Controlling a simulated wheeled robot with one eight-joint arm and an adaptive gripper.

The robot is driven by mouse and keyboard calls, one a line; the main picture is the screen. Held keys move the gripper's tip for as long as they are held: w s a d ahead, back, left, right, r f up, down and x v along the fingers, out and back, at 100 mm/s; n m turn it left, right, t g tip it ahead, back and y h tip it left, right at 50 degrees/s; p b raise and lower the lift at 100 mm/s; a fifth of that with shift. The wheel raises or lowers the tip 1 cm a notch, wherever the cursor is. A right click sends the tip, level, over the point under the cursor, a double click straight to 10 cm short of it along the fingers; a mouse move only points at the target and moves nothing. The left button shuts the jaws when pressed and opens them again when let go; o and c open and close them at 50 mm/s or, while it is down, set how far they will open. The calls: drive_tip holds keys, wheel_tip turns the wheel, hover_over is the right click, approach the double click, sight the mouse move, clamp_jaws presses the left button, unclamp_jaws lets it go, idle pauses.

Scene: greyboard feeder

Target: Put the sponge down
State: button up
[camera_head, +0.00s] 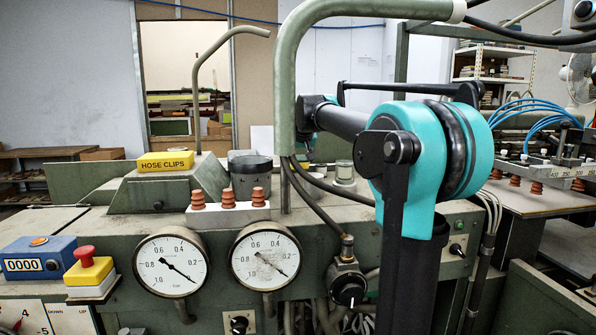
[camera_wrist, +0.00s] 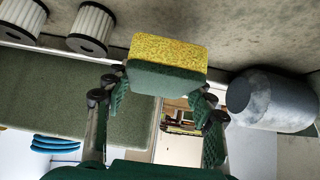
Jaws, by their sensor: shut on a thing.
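The sponge (camera_wrist: 168,50), yellow on one side and dark green on the other, shows in the upper middle of the wrist view. My gripper (camera_wrist: 162,88) is shut on it, with one finger at each side of its green part. A worn beige surface (camera_wrist: 215,20) lies behind the sponge; I cannot tell whether the sponge touches it. In the head view, my teal arm reaches in at the right, and neither the gripper nor the sponge can be made out there.
In the wrist view, a grey cylinder (camera_wrist: 270,100) stands right of the sponge, and two ribbed white cartridges (camera_wrist: 90,28) are at the left. In the head view are a yellow HOSE CLIPS box (camera_head: 165,161), two gauges (camera_head: 171,264), a red-capped button (camera_head: 88,265) and a curved green pipe (camera_head: 285,90).

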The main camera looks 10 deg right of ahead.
sight(298, 178)
drive_tip(key=shift+f, duration=1.8)
drive_tip(key=shift+f, duration=0.3)
drive_tip(key=o, duration=0.9)
drive_tip(key=shift+r, duration=0.1)
drive_tip(key=v, duration=1.7)
drive_tip(key=shift+s+r, duration=0.15)
